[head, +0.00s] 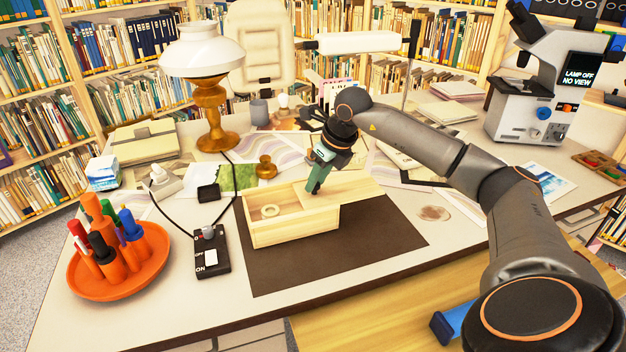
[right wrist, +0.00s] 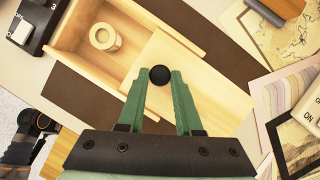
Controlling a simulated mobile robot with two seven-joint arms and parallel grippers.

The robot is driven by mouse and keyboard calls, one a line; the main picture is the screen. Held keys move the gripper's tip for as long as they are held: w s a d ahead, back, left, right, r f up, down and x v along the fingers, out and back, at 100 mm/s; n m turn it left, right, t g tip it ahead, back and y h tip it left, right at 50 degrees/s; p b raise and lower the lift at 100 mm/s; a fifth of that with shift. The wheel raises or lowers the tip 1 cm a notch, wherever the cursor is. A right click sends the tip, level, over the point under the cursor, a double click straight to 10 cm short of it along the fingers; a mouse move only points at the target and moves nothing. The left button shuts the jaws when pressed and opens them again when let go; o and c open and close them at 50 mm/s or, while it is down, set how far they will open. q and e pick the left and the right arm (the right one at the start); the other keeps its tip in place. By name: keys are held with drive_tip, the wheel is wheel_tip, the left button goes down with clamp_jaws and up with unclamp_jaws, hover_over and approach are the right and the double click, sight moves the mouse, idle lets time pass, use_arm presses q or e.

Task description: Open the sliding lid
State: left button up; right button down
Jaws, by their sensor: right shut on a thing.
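A pale wooden box (head: 292,229) sits on a dark brown mat (head: 385,238). Its sliding lid (head: 355,188) is drawn partly to the right and sticks out past the box's right end. The left part of the box is uncovered, and a small round wooden piece (head: 270,211) shows inside. My right gripper (head: 314,187) is over the lid. In the right wrist view its green fingers (right wrist: 160,82) are shut on the lid's round black knob (right wrist: 160,74). The lid (right wrist: 205,88) and open compartment (right wrist: 72,60) also show there.
An orange tray of pens (head: 118,278) and a black switch box (head: 210,255) stand left of the mat. A brass lamp (head: 208,100) and papers lie behind. A microscope (head: 540,95) stands at the right. The mat's front is clear.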

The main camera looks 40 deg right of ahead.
drive_tip(key=c, duration=0.6)
unclamp_jaws()
drive_tip(key=shift+r, duration=0.15)
drive_tip(key=p+v, duration=0.2)
drive_tip(key=v, duration=1)
drive_tip(key=shift+r, duration=0.2)
drive_tip(key=shift+a+f, duration=0.1)
